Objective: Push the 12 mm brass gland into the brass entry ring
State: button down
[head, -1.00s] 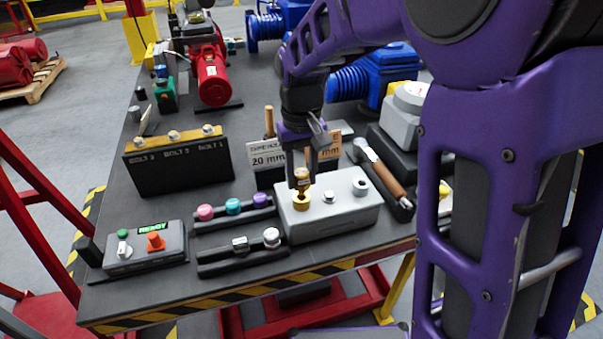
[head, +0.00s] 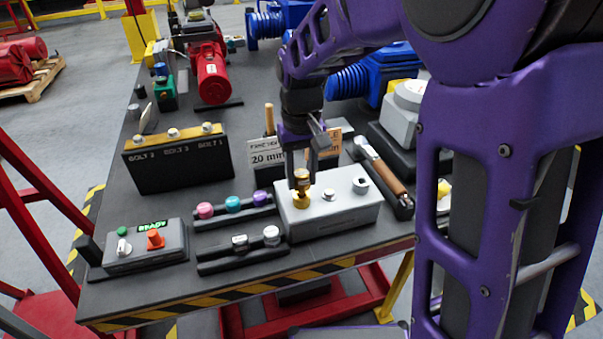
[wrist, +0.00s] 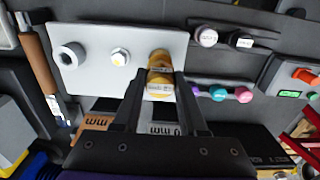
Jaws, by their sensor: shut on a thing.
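My gripper (head: 301,181) is shut on the brass gland (head: 301,175) and holds it upright over the left end of the grey box. The brass entry ring (head: 301,202) is on the box top directly below the gland. In the wrist view, my gripper (wrist: 160,90) grips the gland (wrist: 160,82), which has a pale label, and the ring (wrist: 159,58) shows just beyond it. The gland's lower end appears to meet the ring; how deep it sits is hidden.
The grey box (head: 345,213) also carries a silver fitting (head: 328,195) and a grey ring (head: 360,186). A rack with pink, teal and purple knobs (head: 232,204) stands left. A wood-handled tool (head: 385,177) lies right. Size signs (head: 267,153) stand behind my gripper.

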aim_at(302, 172)
jog(key=shift+f+b, duration=0.65)
jog(key=shift+f, duration=0.55)
jog(key=shift+c, duration=1.9)
grip_release()
jog(key=shift+r, duration=0.1)
notch_tip(302, 172, up, 17)
jog(key=p, duration=0.2)
jog(key=shift+r+p, duration=0.2)
jog(key=shift+p, duration=0.15)
jog(key=shift+w, duration=0.1)
